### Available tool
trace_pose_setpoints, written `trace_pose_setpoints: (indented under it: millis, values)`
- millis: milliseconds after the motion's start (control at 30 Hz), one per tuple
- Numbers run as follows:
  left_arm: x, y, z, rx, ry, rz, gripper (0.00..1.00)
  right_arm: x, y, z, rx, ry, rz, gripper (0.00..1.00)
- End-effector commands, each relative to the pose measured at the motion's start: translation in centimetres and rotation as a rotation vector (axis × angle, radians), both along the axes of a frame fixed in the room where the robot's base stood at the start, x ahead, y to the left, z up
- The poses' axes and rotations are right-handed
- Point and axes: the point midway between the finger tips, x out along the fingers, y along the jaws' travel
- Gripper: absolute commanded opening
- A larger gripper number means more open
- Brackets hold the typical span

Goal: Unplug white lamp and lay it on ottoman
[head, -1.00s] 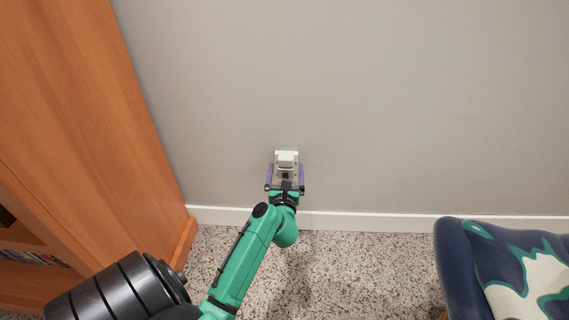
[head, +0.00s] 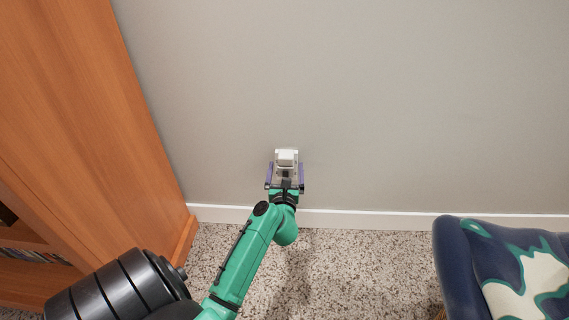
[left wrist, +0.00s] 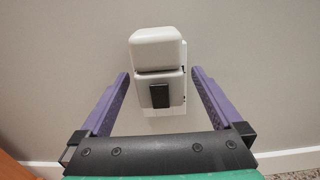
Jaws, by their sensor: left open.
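The white lamp (head: 287,158) is a small boxy plug-in unit on the grey wall, just above the baseboard. In the left wrist view the lamp (left wrist: 158,50) shows a rounded upper block and a lower block with a dark rectangle on its front. A pale plate shows behind and below it. My left gripper (head: 286,172) is in front of the lamp, with its two purple fingers (left wrist: 160,85) open, one on each side of the lower block. Gaps show between the fingers and the lamp. My right gripper is not in view.
A wooden bookcase (head: 75,130) stands at the left against the wall. A dark blue padded seat with a green and cream pattern (head: 500,260) is at the lower right; I cannot tell if it is the ottoman. Speckled carpet (head: 350,270) lies free between them.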

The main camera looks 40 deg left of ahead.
Motion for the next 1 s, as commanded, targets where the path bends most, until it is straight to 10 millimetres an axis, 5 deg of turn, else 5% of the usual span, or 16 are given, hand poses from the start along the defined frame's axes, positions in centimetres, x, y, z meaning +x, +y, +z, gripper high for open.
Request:
trace_pose_setpoints:
  millis: [667, 933, 1000]
  values:
    - [0.01, -0.02, 0.03, 0.001, -0.001, -0.001, 1.0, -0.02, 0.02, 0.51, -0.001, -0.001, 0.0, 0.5]
    - [0.01, -0.02, 0.03, 0.001, -0.001, -0.001, 0.01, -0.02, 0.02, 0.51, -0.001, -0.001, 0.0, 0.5]
    - [0.01, -0.02, 0.03, 0.001, -0.001, -0.001, 0.0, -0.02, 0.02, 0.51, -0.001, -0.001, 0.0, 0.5]
